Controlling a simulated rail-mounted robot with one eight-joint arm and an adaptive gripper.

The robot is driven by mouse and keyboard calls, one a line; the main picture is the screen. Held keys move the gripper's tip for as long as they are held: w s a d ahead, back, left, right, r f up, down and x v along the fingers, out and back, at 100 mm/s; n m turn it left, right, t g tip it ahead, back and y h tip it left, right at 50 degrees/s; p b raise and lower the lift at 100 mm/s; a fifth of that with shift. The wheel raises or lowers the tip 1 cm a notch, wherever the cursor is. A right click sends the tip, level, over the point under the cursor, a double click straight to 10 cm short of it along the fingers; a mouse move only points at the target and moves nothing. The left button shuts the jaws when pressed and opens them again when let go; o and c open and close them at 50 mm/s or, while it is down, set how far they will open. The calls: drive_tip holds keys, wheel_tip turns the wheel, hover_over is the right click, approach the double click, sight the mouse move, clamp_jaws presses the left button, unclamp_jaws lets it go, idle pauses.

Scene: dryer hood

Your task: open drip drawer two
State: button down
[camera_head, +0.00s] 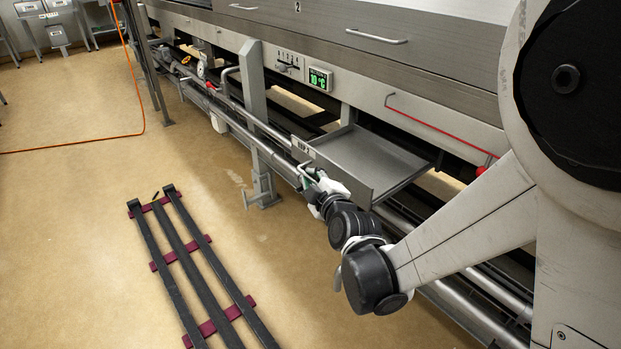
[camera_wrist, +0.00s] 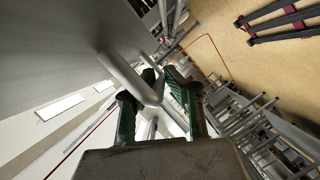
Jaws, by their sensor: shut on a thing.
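Drip drawer two (camera_head: 368,162) is a shallow grey metal tray with a label on its front, and it stands pulled out from under the dryer hood. My gripper (camera_head: 312,182) is at the drawer's front. In the wrist view my gripper (camera_wrist: 160,90) has its green-padded fingers around the drawer's bar handle (camera_wrist: 130,75), shut on it. The drawer front (camera_wrist: 65,50) fills the upper left of the wrist view. My wrist hides part of the drawer front in the head view.
Pipes (camera_head: 245,125) run along the hood's lower side, next to a grey upright post (camera_head: 252,85). A green display (camera_head: 320,79) sits on the hood. A rack of dark bars (camera_head: 190,260) lies on the floor at left. An orange cable (camera_head: 95,140) crosses otherwise free floor.

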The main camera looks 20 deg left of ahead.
drive_tip(key=c, duration=1.8)
unclamp_jaws()
drive_tip(key=v, duration=1.2)
